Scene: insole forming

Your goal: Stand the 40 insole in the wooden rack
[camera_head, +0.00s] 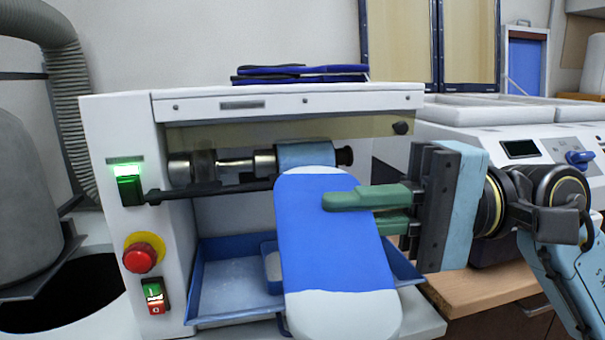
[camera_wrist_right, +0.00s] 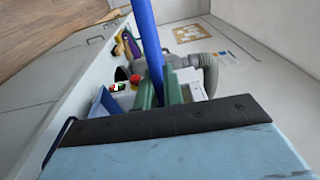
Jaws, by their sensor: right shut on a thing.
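My right gripper (camera_head: 368,211) comes in from the right in the head view and is shut on a blue insole (camera_head: 325,240) with white ends. The insole is held upright, broad face toward me, in front of the grinding machine. Its top end overlaps the machine's roller in the picture; I cannot tell whether they touch. In the right wrist view the insole (camera_wrist_right: 148,45) shows edge-on as a blue strip between the green fingers (camera_wrist_right: 160,92). No number is readable on it. The wooden rack cannot be made out. My left gripper is not in view.
The white grinding machine (camera_head: 120,215) has a red button (camera_head: 139,258), a lit green switch (camera_head: 129,185) and a blue tray (camera_head: 215,290) below its roller (camera_head: 305,154). Dark blue insoles (camera_head: 300,72) lie on top. A wooden surface (camera_head: 480,285) and another white machine (camera_head: 510,140) stand right.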

